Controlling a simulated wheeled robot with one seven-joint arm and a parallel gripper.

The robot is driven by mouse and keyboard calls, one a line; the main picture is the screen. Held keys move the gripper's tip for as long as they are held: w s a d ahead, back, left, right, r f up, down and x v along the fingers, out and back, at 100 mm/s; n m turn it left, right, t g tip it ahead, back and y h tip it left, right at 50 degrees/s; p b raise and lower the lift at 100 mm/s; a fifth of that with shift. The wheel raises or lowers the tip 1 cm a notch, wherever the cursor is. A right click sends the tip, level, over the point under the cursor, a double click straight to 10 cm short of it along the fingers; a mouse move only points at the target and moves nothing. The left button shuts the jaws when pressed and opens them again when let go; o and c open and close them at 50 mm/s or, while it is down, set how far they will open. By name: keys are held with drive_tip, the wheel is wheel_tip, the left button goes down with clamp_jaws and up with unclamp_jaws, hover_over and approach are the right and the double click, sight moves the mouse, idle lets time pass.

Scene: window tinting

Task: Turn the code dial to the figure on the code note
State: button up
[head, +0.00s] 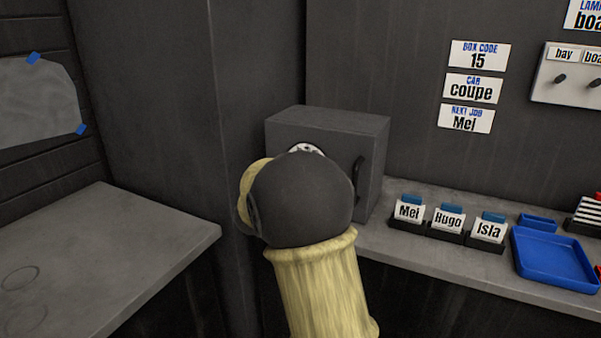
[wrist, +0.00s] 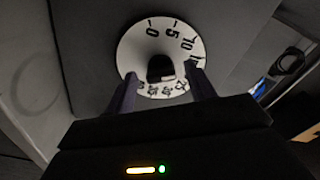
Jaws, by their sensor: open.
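The code note (head: 478,56) on the back wall reads "BOX CODE 15". The grey box (head: 345,128) stands on the bench. In the head view only the top rim of its white code dial (head: 305,148) shows above my arm. In the wrist view the dial (wrist: 135,52) shows 0, 5 and 10 clearly, with more figures around its edge. A black knob (wrist: 160,67) sits at its centre; I cannot tell which figure it points to. My gripper (wrist: 163,82) is open, with a finger on each side of the knob; contact is not clear.
A dark handle (head: 359,178) stands out on the box's right. Name cards (head: 448,221) in black holders and a blue tray (head: 553,260) stand on the bench to the right. "coupe" and "Mei" notes (head: 472,88) hang below the code note. The left worktop (head: 110,250) is mostly clear.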

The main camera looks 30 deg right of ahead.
drive_tip(key=v, duration=1.7)
drive_tip(key=shift+w+f, duration=0.1)
